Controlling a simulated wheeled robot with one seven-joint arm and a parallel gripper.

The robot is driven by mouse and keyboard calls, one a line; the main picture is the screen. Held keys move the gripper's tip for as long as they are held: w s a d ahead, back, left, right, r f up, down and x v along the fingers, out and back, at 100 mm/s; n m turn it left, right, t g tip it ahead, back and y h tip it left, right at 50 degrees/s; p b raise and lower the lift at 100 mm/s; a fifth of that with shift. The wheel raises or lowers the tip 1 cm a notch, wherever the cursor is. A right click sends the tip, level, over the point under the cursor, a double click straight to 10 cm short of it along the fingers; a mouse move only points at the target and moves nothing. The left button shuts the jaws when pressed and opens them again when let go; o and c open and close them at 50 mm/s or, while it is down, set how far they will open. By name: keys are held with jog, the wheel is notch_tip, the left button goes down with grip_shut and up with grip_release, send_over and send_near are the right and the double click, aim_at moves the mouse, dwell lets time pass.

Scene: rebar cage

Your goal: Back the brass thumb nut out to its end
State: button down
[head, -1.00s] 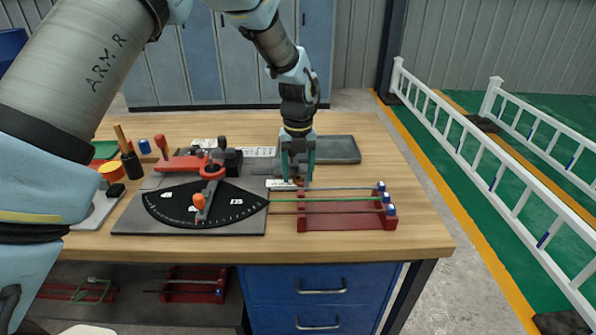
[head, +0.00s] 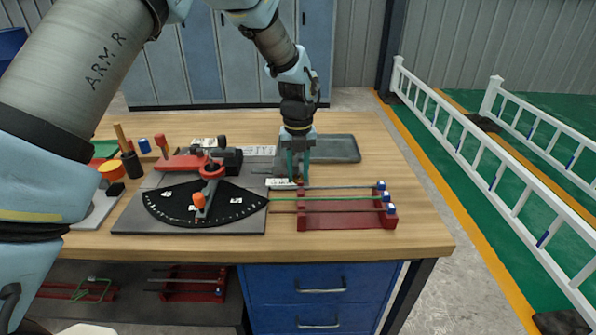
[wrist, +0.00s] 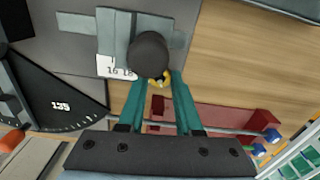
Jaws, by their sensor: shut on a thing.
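The brass thumb nut (wrist: 157,81) is a small yellow piece in the wrist view, just below a dark round knob (wrist: 148,53) that partly covers it. My gripper (wrist: 158,77) points down, with its teal fingers on either side of the nut and closed on it. In the head view my gripper (head: 297,180) is at the right end of the bender plate, behind the red rod rack. The nut is hidden by the fingers there. A white scale label with "16 18" (wrist: 116,68) lies left of the nut in the wrist view.
The black angle dial (head: 235,208) with its orange-knobbed lever (head: 199,200) lies to the left. The red rack (head: 340,220) with rods and blue ends is close in front of my gripper. A grey tray (head: 340,149) lies behind. Bare wood shows at right.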

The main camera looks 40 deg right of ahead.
aim_at(298, 176)
jog(key=shift+n, duration=0.3)
jog(key=n, duration=0.4)
jog(key=shift+b, duration=0.4)
jog(key=n, duration=0.6)
jog(key=shift+w+b, duration=0.1)
jog(key=shift+b, duration=0.25)
jog(key=c, duration=0.6)
grip_release()
notch_tip(298, 176, up, 11)
jog(key=shift+f+b, duration=0.1)
jog(key=shift+b, duration=1.1)
